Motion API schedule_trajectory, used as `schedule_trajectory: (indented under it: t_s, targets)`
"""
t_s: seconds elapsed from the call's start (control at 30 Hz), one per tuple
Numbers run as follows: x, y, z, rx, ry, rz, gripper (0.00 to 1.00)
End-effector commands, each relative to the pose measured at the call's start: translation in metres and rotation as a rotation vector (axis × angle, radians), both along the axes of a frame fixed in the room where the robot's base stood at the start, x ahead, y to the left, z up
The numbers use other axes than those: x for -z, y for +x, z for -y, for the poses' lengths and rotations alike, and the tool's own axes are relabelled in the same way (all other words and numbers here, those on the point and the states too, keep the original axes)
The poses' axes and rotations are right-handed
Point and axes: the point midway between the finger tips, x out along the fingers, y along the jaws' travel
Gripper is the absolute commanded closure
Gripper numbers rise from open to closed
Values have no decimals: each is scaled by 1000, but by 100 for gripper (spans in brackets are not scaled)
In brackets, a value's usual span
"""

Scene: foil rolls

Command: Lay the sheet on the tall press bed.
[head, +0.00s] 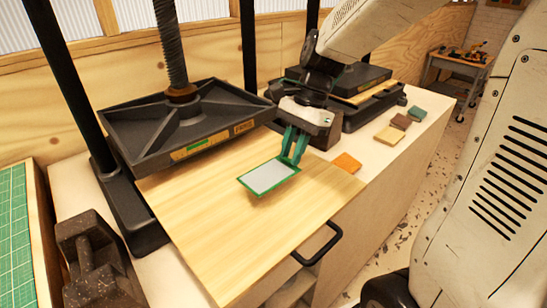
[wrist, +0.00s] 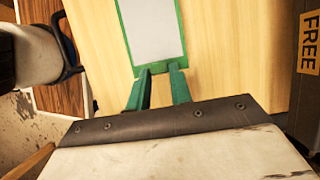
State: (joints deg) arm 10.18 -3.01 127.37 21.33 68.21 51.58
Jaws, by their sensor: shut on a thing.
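The sheet (head: 269,177) is a pale grey rectangle with a green border. My gripper (head: 293,155) has green fingers shut on the sheet's far right edge. The sheet is roughly flat over the pale wooden bed (head: 240,230) of the near press; I cannot tell whether it touches the wood. In the wrist view, the sheet (wrist: 153,30) extends out from the fingertips (wrist: 157,70), with bed wood on both sides. The near press (head: 190,125) has tall dark posts, a screw and a raised black platen left of the sheet.
A second, lower-looking press (head: 370,90) stands behind my gripper. An orange block (head: 346,162) and several coloured blocks (head: 388,134) lie on the bench right of the bed. A black handle (head: 318,243) is at the bench front. A green cutting mat (head: 12,235) is at far left.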

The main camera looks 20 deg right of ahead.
Motion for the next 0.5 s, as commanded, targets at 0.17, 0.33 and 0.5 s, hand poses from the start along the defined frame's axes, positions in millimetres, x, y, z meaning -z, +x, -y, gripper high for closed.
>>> schedule_trajectory:
  t_s: [0.17, 0.33, 0.5]
  targets:
    - [3, 30, -20, -1, 1, -1, 100]
    - [5, 39, -25, 1, 1, 0, 100]
    - [24, 38, -25, 3, 0, -4, 100]
